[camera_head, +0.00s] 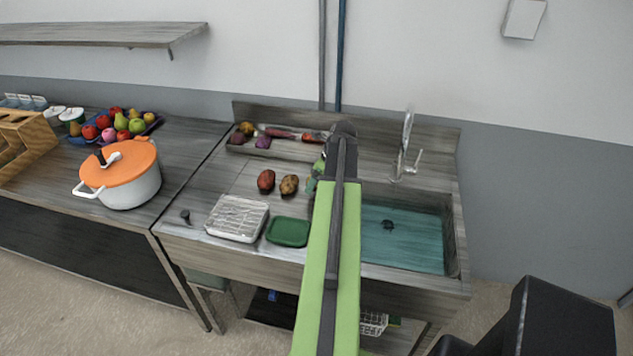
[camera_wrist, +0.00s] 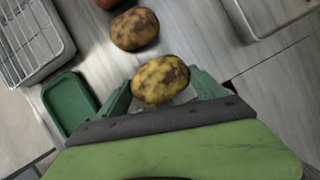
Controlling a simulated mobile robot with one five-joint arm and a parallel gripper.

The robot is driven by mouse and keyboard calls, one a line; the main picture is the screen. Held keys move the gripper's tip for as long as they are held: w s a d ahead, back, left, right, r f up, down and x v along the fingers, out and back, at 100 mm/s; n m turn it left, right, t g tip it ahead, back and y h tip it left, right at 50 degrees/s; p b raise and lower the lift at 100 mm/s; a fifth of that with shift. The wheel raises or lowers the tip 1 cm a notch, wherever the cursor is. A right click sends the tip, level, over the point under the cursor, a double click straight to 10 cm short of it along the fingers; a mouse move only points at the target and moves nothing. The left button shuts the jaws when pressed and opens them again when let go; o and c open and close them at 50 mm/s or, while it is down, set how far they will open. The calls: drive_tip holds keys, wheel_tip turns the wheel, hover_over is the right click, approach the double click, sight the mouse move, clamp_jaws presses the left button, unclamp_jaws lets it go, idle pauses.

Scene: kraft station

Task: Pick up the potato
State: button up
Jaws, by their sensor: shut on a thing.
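In the wrist view a yellow-brown potato (camera_wrist: 160,80) with dark patches sits between the two green fingers of my gripper (camera_wrist: 162,88). The fingers are closed against its sides. I cannot tell whether it touches the counter below. In the head view my own arm hides this potato, and only a bit of my gripper (camera_head: 312,184) shows at the arm's left edge. A second brown patchy potato (camera_wrist: 135,29) lies on the counter just beyond the held one; it also shows in the head view (camera_head: 289,185).
A reddish potato (camera_head: 266,181) lies left of the brown one. A wire-racked tray (camera_head: 237,218) and a green dish (camera_head: 289,232) are near the front edge. The sink (camera_head: 452,235) is at right. A vegetable tray (camera_head: 285,149) stands behind; an orange-lidded pot (camera_head: 130,185) is at left.

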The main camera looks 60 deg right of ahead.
drive_tip(key=s+d+r+p, duration=0.3)
drive_tip(key=s+r+p, duration=0.35)
drive_tip(key=s, duration=0.35)
drive_tip(key=f+b, duration=0.1)
drive_tip(key=b, duration=0.1)
drive_tip(key=s+f+b, duration=0.1)
drive_tip(key=f+b, duration=0.1)
drive_tip(key=b, duration=0.1)
drive_tip(key=shift+f, duration=0.3)
